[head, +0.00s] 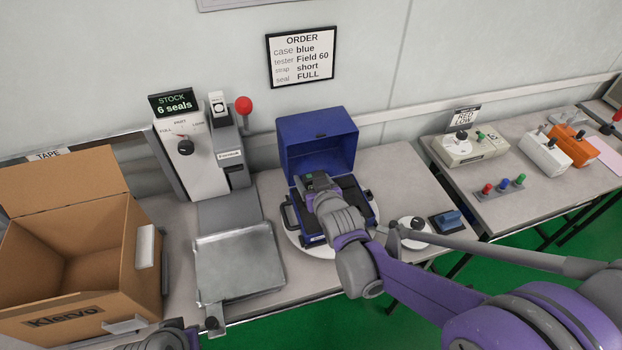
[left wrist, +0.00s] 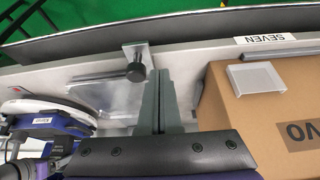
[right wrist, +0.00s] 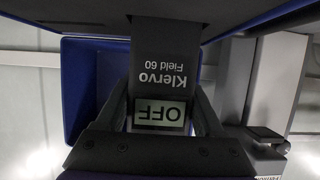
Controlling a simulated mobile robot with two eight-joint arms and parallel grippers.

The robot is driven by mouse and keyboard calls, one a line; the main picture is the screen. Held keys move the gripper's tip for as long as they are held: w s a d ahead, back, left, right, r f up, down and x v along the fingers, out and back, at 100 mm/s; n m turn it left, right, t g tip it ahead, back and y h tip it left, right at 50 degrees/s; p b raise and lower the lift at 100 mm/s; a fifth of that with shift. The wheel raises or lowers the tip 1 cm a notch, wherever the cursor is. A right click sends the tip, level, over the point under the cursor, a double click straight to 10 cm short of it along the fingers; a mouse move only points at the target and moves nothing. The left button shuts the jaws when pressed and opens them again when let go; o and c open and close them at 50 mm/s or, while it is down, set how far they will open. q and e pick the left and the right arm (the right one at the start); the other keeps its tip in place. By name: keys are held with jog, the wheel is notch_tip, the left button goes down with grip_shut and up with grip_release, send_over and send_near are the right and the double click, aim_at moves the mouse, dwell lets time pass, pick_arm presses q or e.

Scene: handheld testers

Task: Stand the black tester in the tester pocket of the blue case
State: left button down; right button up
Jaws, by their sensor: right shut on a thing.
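The blue case (head: 317,142) stands open on a white round plate (head: 290,222), its lid raised at the back. My right gripper (right wrist: 165,110) is shut on the black tester (right wrist: 165,62), which is marked Klervo Field 60 and has a display reading OFF. In the head view this gripper is over the case, and my arm hides much of the inside. I cannot tell whether the tester's far end is in the pocket. My left gripper (left wrist: 160,100) is shut and empty, near the metal tray and the cardboard box.
A cardboard box (head: 78,255) stands open at left. A lever machine (head: 187,155) and metal tray (head: 240,262) stand left of the case. A blue-topped block (head: 447,221) lies at right. The order sign (head: 301,57) reads blue, Field 60, short, FULL.

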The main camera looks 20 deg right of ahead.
jog(key=shift+f, duration=0.15)
jog(key=o, duration=1.2)
